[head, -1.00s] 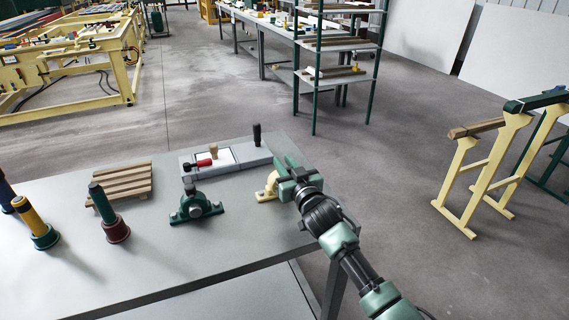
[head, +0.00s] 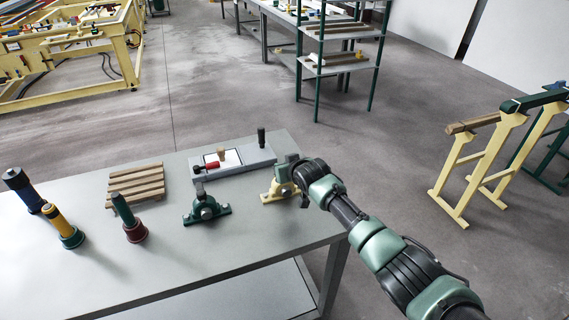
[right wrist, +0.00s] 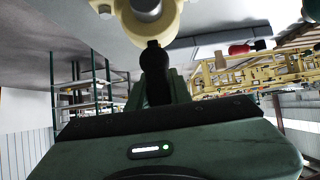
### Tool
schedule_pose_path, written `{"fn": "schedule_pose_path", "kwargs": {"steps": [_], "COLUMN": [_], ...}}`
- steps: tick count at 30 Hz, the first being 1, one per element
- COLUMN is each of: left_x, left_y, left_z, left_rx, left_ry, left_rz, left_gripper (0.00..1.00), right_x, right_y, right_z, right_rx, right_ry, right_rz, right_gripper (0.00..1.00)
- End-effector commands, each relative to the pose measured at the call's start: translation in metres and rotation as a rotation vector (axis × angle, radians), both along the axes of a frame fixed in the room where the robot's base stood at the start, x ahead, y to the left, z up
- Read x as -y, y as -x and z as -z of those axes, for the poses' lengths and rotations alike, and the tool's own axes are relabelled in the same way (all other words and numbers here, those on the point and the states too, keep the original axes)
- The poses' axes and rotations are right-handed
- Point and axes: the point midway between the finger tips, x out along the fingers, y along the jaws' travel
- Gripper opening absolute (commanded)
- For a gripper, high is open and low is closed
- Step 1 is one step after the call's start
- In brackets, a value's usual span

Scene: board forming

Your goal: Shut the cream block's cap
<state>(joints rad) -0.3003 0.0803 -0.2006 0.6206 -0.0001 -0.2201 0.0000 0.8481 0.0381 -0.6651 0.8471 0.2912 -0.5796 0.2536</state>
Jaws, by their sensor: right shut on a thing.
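The cream block (head: 278,193) stands near the right end of the grey table, with a flanged foot. My right gripper (head: 289,172) is at its upper right side and hides much of its top. In the right wrist view, the cream block (right wrist: 148,18) shows a round grey metal part in its bore. A black handle (right wrist: 154,62) runs from the block to my right gripper (right wrist: 158,92), which is shut on it. How far the cap stands open cannot be told. My left gripper is not in view.
A dark green block (head: 205,208) of like shape stands left of the cream one. Behind them is a grey fixture (head: 240,162) with a red handle and black peg. A wooden pallet (head: 136,184) and several upright tools stand farther left. The table's front middle is clear.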

Motion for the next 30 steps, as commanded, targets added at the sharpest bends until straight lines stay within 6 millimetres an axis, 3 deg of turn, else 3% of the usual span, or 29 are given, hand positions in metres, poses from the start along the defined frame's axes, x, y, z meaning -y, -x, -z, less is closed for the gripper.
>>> {"fn": "schedule_pose_path", "kwargs": {"steps": [18, 19, 21, 30], "left_x": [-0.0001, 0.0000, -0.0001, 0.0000], "left_y": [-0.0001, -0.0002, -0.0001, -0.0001], "left_z": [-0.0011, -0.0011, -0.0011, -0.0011], "left_rx": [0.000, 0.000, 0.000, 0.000], "left_ry": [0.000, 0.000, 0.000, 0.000], "left_rz": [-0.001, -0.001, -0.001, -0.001], "left_gripper": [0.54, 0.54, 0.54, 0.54], "right_x": [-0.0009, -0.0009, -0.0009, -0.0007], "right_y": [-0.0025, -0.0025, -0.0025, -0.0022], "right_z": [0.0004, 0.0004, 0.0004, 0.0007], "right_rx": [-0.046, -0.046, -0.046, -0.046], "right_ry": [0.014, 0.014, 0.014, 0.015], "right_rz": [0.001, 0.001, 0.001, 0.000], "right_gripper": [0.00, 0.25, 0.42, 0.42]}}
